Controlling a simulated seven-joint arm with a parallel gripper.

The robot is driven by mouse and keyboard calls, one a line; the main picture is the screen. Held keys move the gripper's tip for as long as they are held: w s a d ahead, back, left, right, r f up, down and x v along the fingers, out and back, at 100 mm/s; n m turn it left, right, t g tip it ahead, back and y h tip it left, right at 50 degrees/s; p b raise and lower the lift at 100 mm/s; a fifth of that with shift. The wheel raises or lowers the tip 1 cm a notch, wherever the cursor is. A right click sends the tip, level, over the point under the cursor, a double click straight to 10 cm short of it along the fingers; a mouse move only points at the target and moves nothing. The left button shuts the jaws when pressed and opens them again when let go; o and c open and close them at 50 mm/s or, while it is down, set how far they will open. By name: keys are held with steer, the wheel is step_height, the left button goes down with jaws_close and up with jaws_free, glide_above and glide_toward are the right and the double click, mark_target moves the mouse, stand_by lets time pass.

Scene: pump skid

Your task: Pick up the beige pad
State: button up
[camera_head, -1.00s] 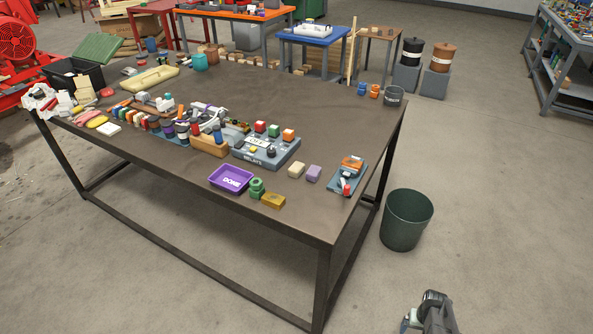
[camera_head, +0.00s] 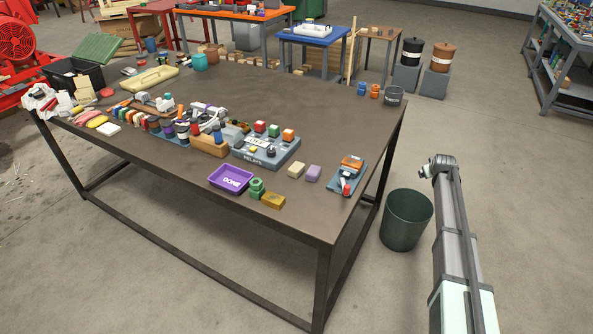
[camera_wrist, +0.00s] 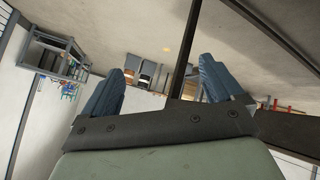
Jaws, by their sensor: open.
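A small beige pad (camera_head: 296,170) lies flat on the brown table, toward its right front, just left of a lavender pad (camera_head: 314,173). My gripper (camera_head: 432,168) is off the table's right side, beyond the dark green bin, well apart from the beige pad. In the wrist view my gripper (camera_wrist: 161,66) shows two blue fingers spread apart with nothing between them. The beige pad cannot be made out in the wrist view.
A purple tray marked DONE (camera_head: 231,179), green nuts (camera_head: 257,188), a yellow block (camera_head: 273,201), a grey relay box (camera_head: 265,151) and a blue-grey plate with parts (camera_head: 346,177) surround the pads. A green bin (camera_head: 406,220) stands right of the table (camera_head: 330,110). The table's back middle is clear.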

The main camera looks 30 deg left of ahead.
steer(key=a+r+n, duration=0.2)
steer(key=a+r, duration=0.6)
steer(key=a, duration=0.1)
steer(key=n+g+y, duration=0.2)
steer(key=n+g, duration=0.6)
steer(key=g, duration=0.1)
glide_toward(297, 166)
steer(key=x, duration=0.8)
steer(key=shift+s+f, duration=0.1)
steer(key=shift+f, duration=0.3)
steer(key=shift+c, duration=0.2)
steer(key=c, duration=1.1)
